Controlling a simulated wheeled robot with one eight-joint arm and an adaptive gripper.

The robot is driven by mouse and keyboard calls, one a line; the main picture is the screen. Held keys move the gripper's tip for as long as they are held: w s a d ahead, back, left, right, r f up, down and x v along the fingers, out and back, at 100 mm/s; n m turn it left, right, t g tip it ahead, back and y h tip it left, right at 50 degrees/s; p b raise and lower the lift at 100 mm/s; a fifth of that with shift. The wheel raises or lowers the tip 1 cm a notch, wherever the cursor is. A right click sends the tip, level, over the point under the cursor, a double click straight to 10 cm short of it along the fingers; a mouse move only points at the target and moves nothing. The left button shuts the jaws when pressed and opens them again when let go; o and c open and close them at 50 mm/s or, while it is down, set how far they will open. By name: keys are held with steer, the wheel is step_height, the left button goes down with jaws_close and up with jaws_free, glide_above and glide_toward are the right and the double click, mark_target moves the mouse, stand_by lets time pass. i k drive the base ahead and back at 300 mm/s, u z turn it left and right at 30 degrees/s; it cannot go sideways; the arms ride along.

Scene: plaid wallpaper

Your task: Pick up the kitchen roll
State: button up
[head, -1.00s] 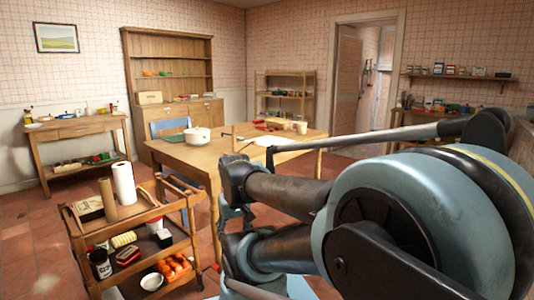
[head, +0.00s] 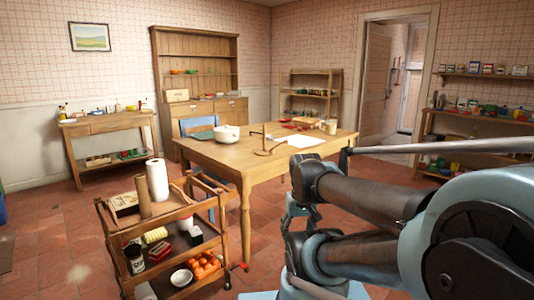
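The kitchen roll (head: 157,181) is a white upright cylinder on the top shelf of a wooden trolley (head: 160,224) at the lower left of the head view. A thinner brown cardboard tube (head: 143,197) stands close beside it on the left. My arm's links fill the lower right, well to the right of the trolley. I cannot make out my gripper's fingers in this view. Nothing touches the kitchen roll from my side.
A wooden table (head: 225,160) with a white pot (head: 227,133) stands behind the trolley. The trolley's lower shelves hold a jar, a bowl (head: 181,278) and orange fruits (head: 206,268). Tiled floor (head: 50,240) is clear left of the trolley.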

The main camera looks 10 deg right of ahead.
mark_target(156, 171)
steer(key=u, duration=0.5)
steer(key=i, duration=0.95)
steer(key=z, duration=0.35)
